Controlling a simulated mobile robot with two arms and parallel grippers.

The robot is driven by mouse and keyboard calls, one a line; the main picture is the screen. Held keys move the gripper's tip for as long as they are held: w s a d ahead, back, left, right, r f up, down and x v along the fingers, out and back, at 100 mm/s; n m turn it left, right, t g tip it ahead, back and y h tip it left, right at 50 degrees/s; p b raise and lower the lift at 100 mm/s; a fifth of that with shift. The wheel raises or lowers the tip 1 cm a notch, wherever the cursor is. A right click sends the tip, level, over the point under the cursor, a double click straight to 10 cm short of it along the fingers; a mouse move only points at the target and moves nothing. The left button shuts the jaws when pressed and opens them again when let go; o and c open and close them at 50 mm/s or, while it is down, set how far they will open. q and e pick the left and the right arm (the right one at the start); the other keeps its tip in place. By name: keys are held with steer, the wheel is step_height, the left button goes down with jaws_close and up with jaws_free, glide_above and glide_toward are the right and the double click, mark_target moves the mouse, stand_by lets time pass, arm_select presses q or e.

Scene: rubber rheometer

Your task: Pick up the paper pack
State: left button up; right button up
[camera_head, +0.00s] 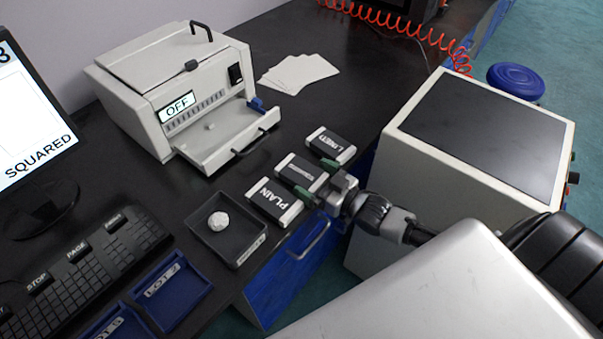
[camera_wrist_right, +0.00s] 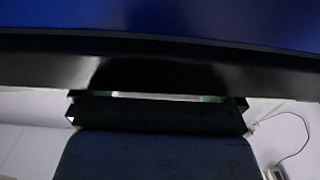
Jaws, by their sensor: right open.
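Three dark packs with pale ends lie in a row on the black bench: PLAIN (camera_head: 273,201), a middle pack (camera_head: 297,168) with lettering too small to read, and LINED (camera_head: 329,146). My right gripper (camera_head: 318,181) is open at the front end of the middle pack. Its green-tipped fingers show one on each side of that end, and I cannot tell whether they touch it. The right wrist view is dark, with the gripper (camera_wrist_right: 158,103) near the black bench edge. My left gripper is not in view.
A monitor (camera_head: 30,120) reads SQUARED. A white device (camera_head: 180,90) reads OFF, its tray (camera_head: 225,145) pulled out. A black dish (camera_head: 240,246) holds a pale lump. Blue LOT trays (camera_head: 172,292) and a keyboard (camera_head: 85,262) stand front left. A large cabinet (camera_head: 480,130) stands right.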

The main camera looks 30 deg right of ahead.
steer(key=c, duration=1)
steer(key=shift+r, duration=0.1)
steer(key=shift+r, duration=0.55)
step_height(320, 180, up, 3)
steer(key=shift+f, duration=0.1)
steer(key=s+d+r+p, duration=0.1)
steer(key=s+d+r, duration=0.5)
steer(key=s, duration=0.3)
steer(key=shift+s+d+r, duration=0.3)
steer(key=shift+d+r, duration=0.1)
steer(key=shift+r, duration=0.1)
